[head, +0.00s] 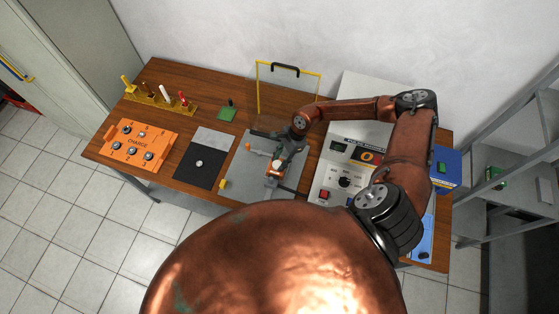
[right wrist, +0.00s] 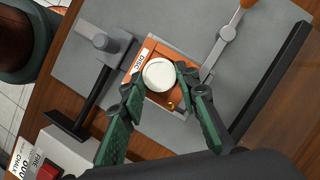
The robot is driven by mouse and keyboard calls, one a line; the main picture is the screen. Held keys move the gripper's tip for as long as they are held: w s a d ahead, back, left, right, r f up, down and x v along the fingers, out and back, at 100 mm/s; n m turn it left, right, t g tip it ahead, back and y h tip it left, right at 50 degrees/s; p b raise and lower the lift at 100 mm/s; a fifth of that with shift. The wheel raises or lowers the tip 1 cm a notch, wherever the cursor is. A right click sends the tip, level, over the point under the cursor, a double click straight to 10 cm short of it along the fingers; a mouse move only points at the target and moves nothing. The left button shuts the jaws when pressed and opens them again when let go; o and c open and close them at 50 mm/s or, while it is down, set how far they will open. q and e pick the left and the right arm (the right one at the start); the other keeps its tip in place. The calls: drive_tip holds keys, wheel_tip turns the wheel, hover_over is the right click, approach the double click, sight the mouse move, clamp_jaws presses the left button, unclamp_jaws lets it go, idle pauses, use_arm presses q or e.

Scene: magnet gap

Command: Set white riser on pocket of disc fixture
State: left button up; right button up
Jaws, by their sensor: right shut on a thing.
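The white riser (right wrist: 158,74) is a round white piece, seen from above in the right wrist view. My right gripper (right wrist: 157,80) has its green fingers closed on both sides of it. The disc fixture (right wrist: 145,56) is an orange block with a "DISC" label, directly under or just below the riser. The riser hides the pocket, and I cannot tell whether the two touch. In the head view the fixture (head: 273,171) lies below my right gripper (head: 281,162). My left gripper is not in view.
The fixture is on a grey plate (head: 246,176), with clamp-like parts on either side. A control box (head: 334,184) stands to the right. A black mat (head: 192,172), an orange charge box (head: 137,142) and a yellow rack (head: 160,101) are to the left. A yellow-framed clear screen (head: 288,90) stands behind.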

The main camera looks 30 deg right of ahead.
idle(0.5)
drive_tip(key=o, duration=1)
drive_tip(key=c, duration=0.6)
drive_tip(key=shift+o, duration=0.2)
drive_tip(key=shift+r, duration=0.1)
drive_tip(key=shift+r+p, duration=1.45)
drive_tip(key=shift+r, duration=0.75)
